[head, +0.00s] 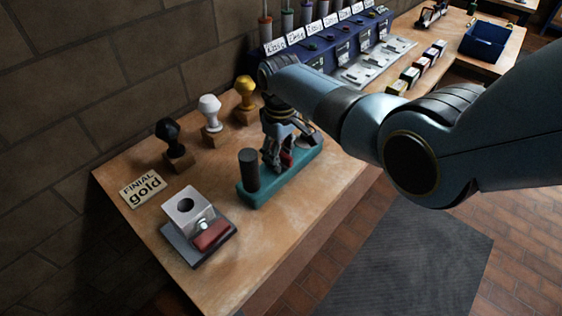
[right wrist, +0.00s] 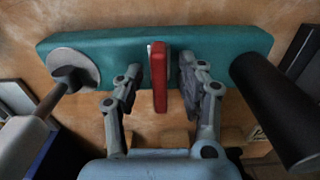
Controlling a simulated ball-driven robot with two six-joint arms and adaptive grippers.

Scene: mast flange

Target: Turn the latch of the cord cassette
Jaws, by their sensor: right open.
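The cord cassette is a teal base (head: 257,191) on the wooden bench, with a black cylinder (head: 249,170) standing at its near end. In the right wrist view the teal base (right wrist: 95,43) runs across the top, with the black cylinder (right wrist: 275,105) at right and a grey disc with a crank (right wrist: 72,72) at left. The red latch (right wrist: 159,82) stands up from the middle of the base. My right gripper (right wrist: 160,72) is open, one finger on each side of the latch, with gaps visible. In the head view the right gripper (head: 277,155) partly hides the latch. My left gripper is not in view.
A metal block with a hole (head: 188,212) and a red lever (head: 211,236) stand on a dark plate at the front. Black (head: 173,140), white (head: 210,112) and gold (head: 245,92) finials line the wall side near a "FINIAL gold" sign (head: 143,188). A blue rack (head: 345,45) stands behind.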

